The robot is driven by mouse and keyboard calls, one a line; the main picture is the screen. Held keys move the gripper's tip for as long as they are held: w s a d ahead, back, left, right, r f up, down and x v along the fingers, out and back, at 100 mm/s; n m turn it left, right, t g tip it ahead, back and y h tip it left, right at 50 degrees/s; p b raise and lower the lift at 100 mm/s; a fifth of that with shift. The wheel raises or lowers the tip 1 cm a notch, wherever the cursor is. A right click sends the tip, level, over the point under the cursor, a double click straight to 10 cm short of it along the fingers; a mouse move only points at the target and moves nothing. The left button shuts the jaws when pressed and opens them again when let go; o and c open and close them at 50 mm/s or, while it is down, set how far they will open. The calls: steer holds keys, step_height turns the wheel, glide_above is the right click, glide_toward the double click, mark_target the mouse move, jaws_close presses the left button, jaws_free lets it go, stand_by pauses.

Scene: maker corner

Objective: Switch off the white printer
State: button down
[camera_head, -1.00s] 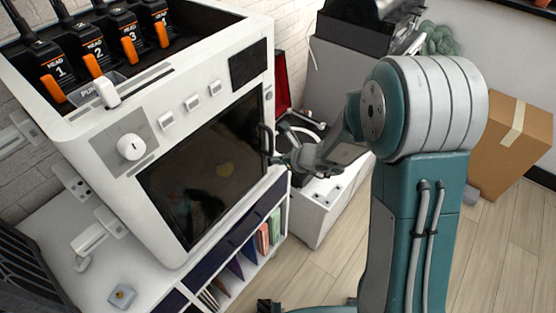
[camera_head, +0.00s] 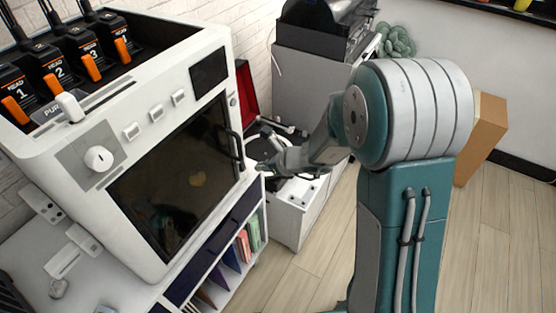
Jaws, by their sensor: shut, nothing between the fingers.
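The white printer (camera_head: 150,110) stands at the left on a white shelf unit. Its front has a dark glass door with a black handle (camera_head: 233,150), a round white knob (camera_head: 98,158) on a grey plate, and several small white buttons (camera_head: 156,114). A white lever (camera_head: 70,106) sits at the top edge beside the "PUR..." label. My gripper (camera_head: 262,165) is shut and empty, just right of the door handle. Whether it touches the printer cannot be told.
Several black heads with orange levers (camera_head: 92,66) fill the printer's top. A turntable (camera_head: 268,148) on a white cabinet (camera_head: 300,210) stands behind my gripper. A grey cabinet with a dark machine (camera_head: 325,30) is at the back.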

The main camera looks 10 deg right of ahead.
steer(key=s+d+r, duration=0.3)
steer(key=d+r, duration=0.1)
steer(key=r, duration=0.3)
steer(key=shift+d+r, duration=0.25)
steer(key=shift+s+a, duration=0.1)
steer(key=shift+a, duration=0.05)
steer(key=s+r+n+g+h, duration=0.2)
steer(key=s+r+n, duration=0.5)
steer(key=s+n, duration=0.6)
steer(key=s+d+r+n+t+h, duration=0.1)
steer(key=s+d+r+n+h, duration=0.3)
steer(key=n, duration=0.8)
steer(key=s+d+h, duration=0.2)
steer(key=s+d, duration=0.2)
steer(key=s, duration=0.1)
steer(key=shift+r+n, duration=0.25)
steer(key=shift+n, duration=0.05)
steer(key=shift+d, duration=0.1)
